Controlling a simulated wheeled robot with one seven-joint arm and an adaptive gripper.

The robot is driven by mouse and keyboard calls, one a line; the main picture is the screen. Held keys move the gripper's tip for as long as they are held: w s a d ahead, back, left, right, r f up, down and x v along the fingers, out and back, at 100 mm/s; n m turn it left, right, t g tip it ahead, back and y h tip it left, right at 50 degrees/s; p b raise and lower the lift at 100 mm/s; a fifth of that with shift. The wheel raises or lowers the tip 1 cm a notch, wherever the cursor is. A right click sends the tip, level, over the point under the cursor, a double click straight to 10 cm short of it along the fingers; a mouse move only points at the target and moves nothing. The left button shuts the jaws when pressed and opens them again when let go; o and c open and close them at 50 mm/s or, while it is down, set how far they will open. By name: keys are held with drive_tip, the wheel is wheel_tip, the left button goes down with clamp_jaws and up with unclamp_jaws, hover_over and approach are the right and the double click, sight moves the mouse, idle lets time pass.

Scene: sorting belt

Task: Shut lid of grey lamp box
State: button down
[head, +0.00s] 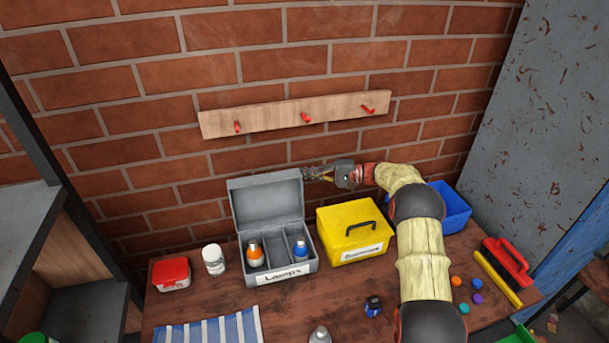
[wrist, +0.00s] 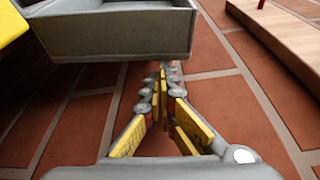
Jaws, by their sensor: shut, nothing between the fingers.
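The grey lamp box (head: 284,272) stands on the table in the head view, with a label on its front. Its lid (head: 266,202) is open and upright at the back. Inside, an orange-and-white lamp (head: 254,254) and a blue one (head: 301,248) stand in separate compartments. My gripper (head: 309,173) is shut and empty, at the lid's upper right corner, close to the brick wall. In the wrist view my gripper (wrist: 161,72) points toward the grey lid (wrist: 115,32), its fingertips together near the lid's lower edge. I cannot tell whether they touch it.
A yellow box (head: 345,222) with a handle stands right of the lamp box, and a blue bin (head: 455,212) beyond my arm. A white jar (head: 214,260) and a red-lidded tub (head: 171,273) stand left. A wooden peg rail (head: 290,115) hangs above on the wall.

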drive_tip(key=s+d, duration=0.1)
drive_tip(key=s, duration=0.7)
drive_tip(key=s+d+r+n, duration=0.1)
drive_tip(key=s+d, duration=0.1)
drive_tip(key=s, duration=0.7)
drive_tip(key=shift+d, duration=0.25)
drive_tip(key=shift+r, duration=0.1)
idle(0.5)
